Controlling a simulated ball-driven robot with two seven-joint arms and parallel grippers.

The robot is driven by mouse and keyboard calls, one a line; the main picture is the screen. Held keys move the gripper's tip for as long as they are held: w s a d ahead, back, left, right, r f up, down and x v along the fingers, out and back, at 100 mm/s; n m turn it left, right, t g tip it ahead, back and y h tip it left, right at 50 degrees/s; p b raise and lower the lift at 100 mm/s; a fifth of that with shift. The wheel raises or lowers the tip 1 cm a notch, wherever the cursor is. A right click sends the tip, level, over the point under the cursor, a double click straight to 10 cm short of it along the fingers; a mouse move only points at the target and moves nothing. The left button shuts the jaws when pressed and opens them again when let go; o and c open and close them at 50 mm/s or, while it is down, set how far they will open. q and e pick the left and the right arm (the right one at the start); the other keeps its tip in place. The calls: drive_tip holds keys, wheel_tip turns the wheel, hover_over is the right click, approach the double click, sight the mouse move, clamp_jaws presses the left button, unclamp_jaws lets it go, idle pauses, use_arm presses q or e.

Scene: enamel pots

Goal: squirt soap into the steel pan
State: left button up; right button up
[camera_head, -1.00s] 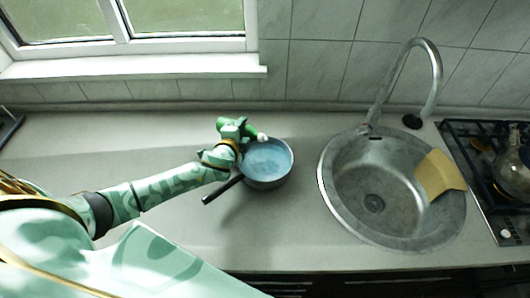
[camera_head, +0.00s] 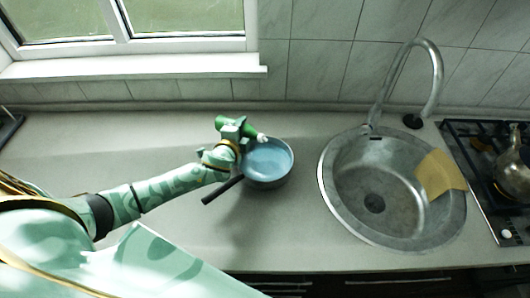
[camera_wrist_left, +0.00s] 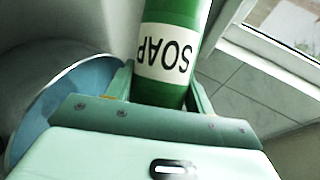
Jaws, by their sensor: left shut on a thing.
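The steel pan (camera_head: 268,181) stands on the counter left of the sink, with blue over its inside and its dark handle toward the lower left. It also shows at the left of the left wrist view (camera_wrist_left: 62,98). My left gripper (camera_head: 236,132) is shut on a green soap bottle (camera_head: 224,122) with a white tip. The bottle is tilted, with its tip over the pan's upper left rim. In the left wrist view the bottle (camera_wrist_left: 172,50) shows its white SOAP label between my fingers. My right gripper is not in view.
A round steel sink (camera_head: 340,205) with a tall faucet (camera_head: 432,75) is right of the pan. A yellow cloth or sponge (camera_head: 440,174) lies on its right side. A hob with a kettle (camera_head: 514,165) is at far right. The counter (camera_head: 90,150) at left is clear.

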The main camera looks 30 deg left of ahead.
use_arm(q)
drive_tip(key=shift+a+m+y+b, duration=0.15)
drive_tip(key=shift+m+y+b, duration=0.2)
drive_tip(key=shift+m, duration=0.15)
idle(2.9)
